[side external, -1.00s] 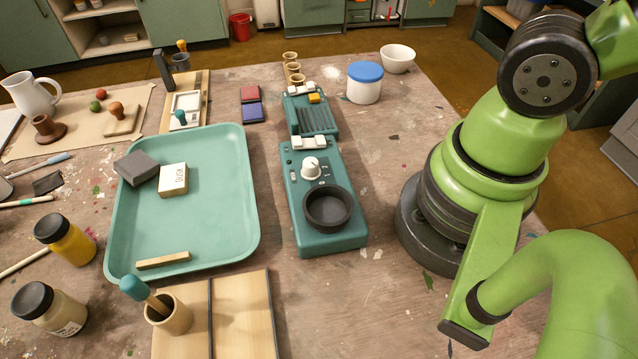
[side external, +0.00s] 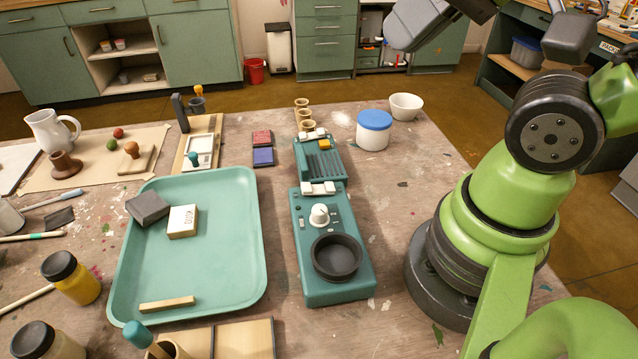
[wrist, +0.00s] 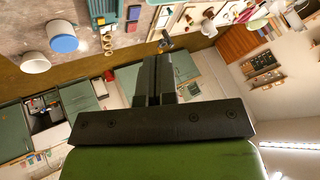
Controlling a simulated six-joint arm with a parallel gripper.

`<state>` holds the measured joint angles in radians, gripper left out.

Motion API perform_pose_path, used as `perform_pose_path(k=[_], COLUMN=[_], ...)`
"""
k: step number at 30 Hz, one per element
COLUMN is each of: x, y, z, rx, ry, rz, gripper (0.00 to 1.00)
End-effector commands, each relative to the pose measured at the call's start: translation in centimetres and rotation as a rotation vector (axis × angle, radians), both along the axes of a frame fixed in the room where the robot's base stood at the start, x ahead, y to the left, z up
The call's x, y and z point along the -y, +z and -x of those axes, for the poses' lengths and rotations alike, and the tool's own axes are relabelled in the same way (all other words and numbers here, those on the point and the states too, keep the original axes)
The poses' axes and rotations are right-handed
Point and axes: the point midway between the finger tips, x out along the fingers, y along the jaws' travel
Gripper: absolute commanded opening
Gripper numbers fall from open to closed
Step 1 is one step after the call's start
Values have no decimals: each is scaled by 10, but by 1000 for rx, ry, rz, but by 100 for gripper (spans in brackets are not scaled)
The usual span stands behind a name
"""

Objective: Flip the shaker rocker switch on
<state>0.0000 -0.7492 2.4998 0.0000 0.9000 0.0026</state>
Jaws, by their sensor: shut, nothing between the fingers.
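The shaker (side external: 318,288) is a teal box on the table with a round black cup (side external: 336,257) at its near end and a white knob (side external: 320,215) behind it. A small pale part that may be the rocker switch (side external: 302,224) is left of the knob; it is too small to tell its position. My gripper (wrist: 158,65) shows in the wrist view with its dark fingers shut and empty, away from the shaker. Its fingers do not show clearly in the side view, where grey parts of my arm appear at the top.
A second teal device (side external: 320,160) stands just behind the shaker. A green tray (side external: 205,275) lies to its left. A blue-lidded white jar (side external: 374,131) and a white bowl (side external: 405,106) stand back right. Bare table lies right of the shaker.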

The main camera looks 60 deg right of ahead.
Motion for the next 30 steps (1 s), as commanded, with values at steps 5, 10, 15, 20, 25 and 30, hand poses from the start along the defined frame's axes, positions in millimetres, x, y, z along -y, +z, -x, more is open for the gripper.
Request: perform_pose_path(k=[5,10,15,20,25,30], x=[1,4,8,12,16,18], y=[-2,-13,-32,-57,-85,-104], z=[-9,-32,-59,-82,-101,-110], rx=[-57,-204,-365,-489,-571,-601], ry=[-100,-390,-778,-1162,-1528,-1765], rz=[-64,-224,-393,-517,-604,-647], gripper=[0,0,0,0,0,0])
